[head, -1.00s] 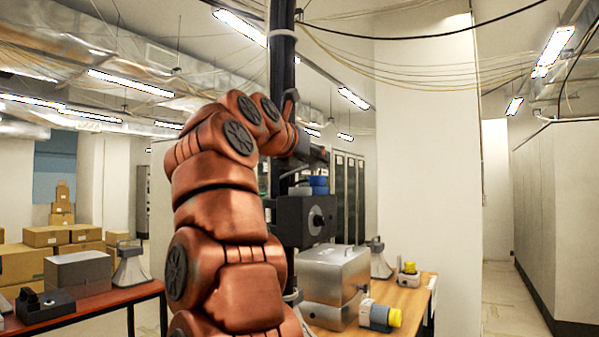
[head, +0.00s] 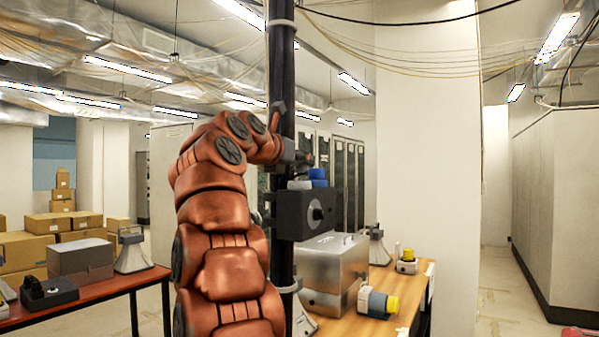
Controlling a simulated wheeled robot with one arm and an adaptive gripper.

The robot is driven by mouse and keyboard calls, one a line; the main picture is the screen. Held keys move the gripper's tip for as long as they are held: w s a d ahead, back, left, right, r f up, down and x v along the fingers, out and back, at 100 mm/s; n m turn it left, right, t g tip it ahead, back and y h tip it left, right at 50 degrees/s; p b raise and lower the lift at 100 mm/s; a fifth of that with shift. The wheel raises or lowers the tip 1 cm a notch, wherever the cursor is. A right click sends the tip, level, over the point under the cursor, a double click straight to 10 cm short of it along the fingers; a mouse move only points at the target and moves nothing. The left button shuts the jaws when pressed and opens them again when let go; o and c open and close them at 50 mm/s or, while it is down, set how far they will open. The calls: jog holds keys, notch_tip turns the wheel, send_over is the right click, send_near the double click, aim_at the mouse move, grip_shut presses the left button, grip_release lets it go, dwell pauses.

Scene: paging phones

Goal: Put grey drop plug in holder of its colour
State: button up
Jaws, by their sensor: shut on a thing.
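My copper arm rises in the middle of the head view and bends over to the right. My gripper (head: 303,158) is at its far end, small and dark, beside the black pole. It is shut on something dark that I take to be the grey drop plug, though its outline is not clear. Just below it, a black box (head: 291,217) with a round knob on its front is by the pole. A blue piece (head: 318,178) and a pale grey piece (head: 299,185) sit on top of the box. I cannot tell which piece is a holder.
A silver case (head: 334,262) stands on the wooden table (head: 390,327), with a yellow-knobbed device (head: 377,303) and a smaller yellow-topped one (head: 407,262). The red-topped table (head: 105,291) at left holds a grey box (head: 81,262) and a black device (head: 47,293). The right-hand aisle floor is mostly clear.

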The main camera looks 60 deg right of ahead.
jog(key=shift+s+f, duration=0.1)
jog(key=shift+f, duration=1.1)
jog(key=shift+f+b, duration=0.4)
jog(key=shift+b, duration=0.2)
jog(key=o, duration=1.2)
jog(key=shift+c, duration=0.2)
jog(key=shift+r, duration=0.1)
jog(key=shift+r+p, duration=0.35)
jog(key=shift+p, duration=0.15)
jog(key=shift+a+f+b, duration=0.1)
jog(key=shift+a+b, duration=0.2)
jog(key=a+r+b, duration=0.1)
jog(key=a+b, duration=0.2)
jog(key=a, duration=0.8)
jog(key=shift+s+a+r, duration=0.15)
jog(key=shift+s+r, duration=0.05)
jog(key=shift+r, duration=0.2)
